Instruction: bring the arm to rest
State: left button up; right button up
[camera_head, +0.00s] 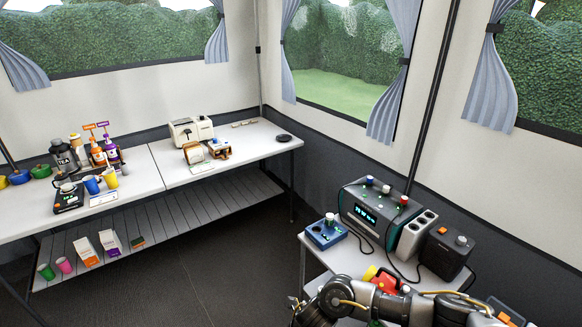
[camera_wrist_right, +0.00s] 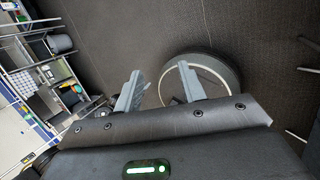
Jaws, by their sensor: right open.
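My right arm (camera_head: 385,305) reaches in from the bottom right of the head view, in front of the small right table. The right gripper shows in the right wrist view (camera_wrist_right: 160,86). Its two grey fingers are spread apart, with nothing between them but the view of the dark floor. In the head view its fingertips cannot be made out. My left gripper is in neither view.
The small table (camera_head: 318,268) carries a dark device with a lit display (camera_head: 366,215), a blue box (camera_head: 326,233) and a black box (camera_head: 447,252). A red-and-yellow object (camera_head: 381,277) sits close to my arm. The long white bench (camera_head: 140,185) is farther off, with open floor (camera_head: 220,265) between.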

jog(key=s+a+r+m+t+y, duration=0.4)
jog(key=a+r+m, duration=0.3)
jog(key=m, duration=0.5)
jog(key=s+d+m+t+h, duration=0.1)
jog(key=d+m+t+h, duration=0.4)
jog(key=d+m, duration=1.3)
jog(key=s+d+m+g+h, duration=0.5)
jog(key=s+d+m, duration=0.4)
jog(key=s+d, duration=0.6)
notch_tip(320, 180, down, 27)
jog(key=d+g, duration=0.1)
jog(key=d, duration=0.1)
jog(key=s+d+f+g, duration=0.1)
jog(key=s+d+f, duration=0.2)
jog(key=s+f, duration=1.2)
jog(key=shift+s+f, duration=0.25)
jog(key=shift+s, duration=0.1)
